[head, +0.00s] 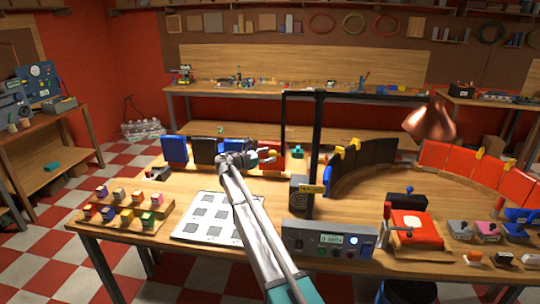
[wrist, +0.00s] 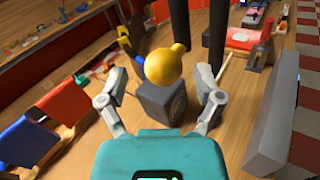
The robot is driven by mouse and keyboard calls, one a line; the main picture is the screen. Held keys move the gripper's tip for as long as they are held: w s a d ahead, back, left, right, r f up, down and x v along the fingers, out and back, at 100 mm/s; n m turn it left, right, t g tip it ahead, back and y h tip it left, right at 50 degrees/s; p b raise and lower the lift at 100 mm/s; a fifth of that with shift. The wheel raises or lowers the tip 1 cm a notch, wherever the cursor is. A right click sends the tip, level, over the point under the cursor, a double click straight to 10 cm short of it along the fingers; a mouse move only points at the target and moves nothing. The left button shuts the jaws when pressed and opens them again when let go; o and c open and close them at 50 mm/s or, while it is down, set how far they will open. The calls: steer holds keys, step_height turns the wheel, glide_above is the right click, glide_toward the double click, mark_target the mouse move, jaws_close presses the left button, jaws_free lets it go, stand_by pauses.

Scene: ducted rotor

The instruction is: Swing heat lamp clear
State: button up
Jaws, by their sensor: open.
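The heat lamp's copper shade (head: 430,122) hangs at the right in the head view, over the curved row of panels. It is on a black boom (head: 370,97) joined to an upright black post (head: 316,155). A thinner black bar drops at the boom's left end. My gripper (head: 264,157) is left of the post, above the bench. In the wrist view my gripper (wrist: 161,84) is open, its two fingers apart. A yellow knob (wrist: 167,67) shows between and just beyond the fingertips; contact is not visible. Whether the knob joins the lamp's bar is unclear. The shade is not seen in the wrist view.
A grey box with a spiral face (head: 299,195) stands beside the post. A control box (head: 328,242) is at the bench's front edge. Black panels (head: 365,160) and red panels curve to the right. A red clamp fixture (head: 415,230) stands right of the control box.

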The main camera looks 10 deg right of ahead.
steer(key=shift+x, duration=1.05)
steer(key=shift+r, duration=0.1)
jaws_close()
steer(key=shift+a, duration=0.4)
steer(key=shift+d, duration=0.2)
steer(key=shift+s+a, duration=0.1)
steer(key=shift+a, duration=0.05)
